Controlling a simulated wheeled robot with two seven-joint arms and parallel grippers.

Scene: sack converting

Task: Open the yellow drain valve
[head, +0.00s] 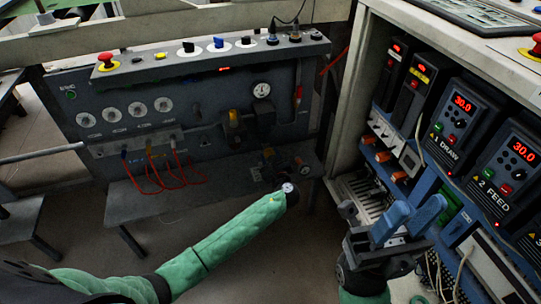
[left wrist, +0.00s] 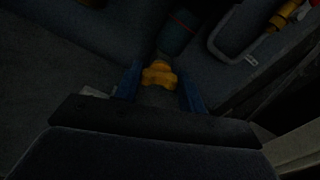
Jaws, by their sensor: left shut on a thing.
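The yellow drain valve (left wrist: 159,74) shows in the left wrist view as a lobed knob between the two blue fingers of my left gripper (left wrist: 160,84). The left gripper is shut on it. In the head view my left arm reaches to the dark lower part of the grey panel, where the gripper and the valve are hard to make out. My right gripper (head: 408,220) is open and empty, with its blue fingers apart, in front of the cabinet at the right.
The grey control panel (head: 190,110) carries gauges, a red stop button (head: 106,58) and red hoses (head: 155,170). A cabinet with drive units (head: 458,118) stands close to my right gripper. The left wrist view shows a grey bent pipe (left wrist: 228,50) beside the valve.

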